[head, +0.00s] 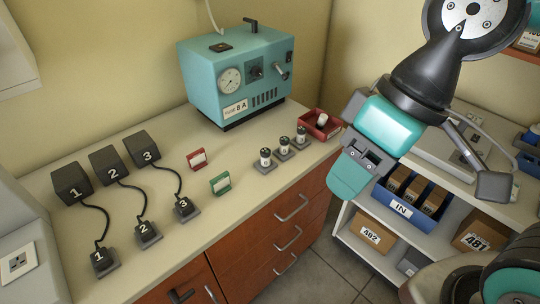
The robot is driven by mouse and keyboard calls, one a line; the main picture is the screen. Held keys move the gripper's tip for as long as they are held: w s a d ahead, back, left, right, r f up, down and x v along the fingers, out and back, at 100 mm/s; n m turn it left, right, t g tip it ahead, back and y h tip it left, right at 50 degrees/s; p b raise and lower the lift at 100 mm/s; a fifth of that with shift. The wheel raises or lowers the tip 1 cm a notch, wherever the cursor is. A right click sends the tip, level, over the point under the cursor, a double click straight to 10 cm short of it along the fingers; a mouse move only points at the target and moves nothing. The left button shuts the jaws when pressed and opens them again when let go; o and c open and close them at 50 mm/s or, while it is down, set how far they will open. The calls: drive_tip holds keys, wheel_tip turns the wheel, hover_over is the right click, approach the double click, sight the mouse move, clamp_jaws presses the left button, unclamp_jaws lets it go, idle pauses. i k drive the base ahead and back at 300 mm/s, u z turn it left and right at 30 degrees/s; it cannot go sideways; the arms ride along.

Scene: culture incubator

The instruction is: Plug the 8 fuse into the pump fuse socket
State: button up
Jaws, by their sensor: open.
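A teal pump box (205,85) stands at the back of the counter, with a round gauge and a label reading "FUSE 8 A" (235,109). A dark square fitting (256,71) is on its front and a dark flat fitting (221,47) on its top; I cannot tell which is the fuse socket. Three small black-and-white fuses (265,157), (283,145), (300,136) stand upright in a row on grey bases; their markings are too small to read. My gripper (350,180) is open and hangs right of the fuses, apart from them, beyond the counter's front edge.
A red tray (333,128) with a pale cylinder lies right of the fuses. Red (197,160) and green (220,183) card holders stand mid-counter. Numbered black boxes (108,164) with cables are at left. A shelf (350,218) with a blue bin (428,214) stands at right.

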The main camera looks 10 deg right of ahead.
sight(265, 153)
drive_tip(key=z, duration=0.8)
drive_tip(key=i, duration=0.5)
drive_tip(key=u, duration=1.8)
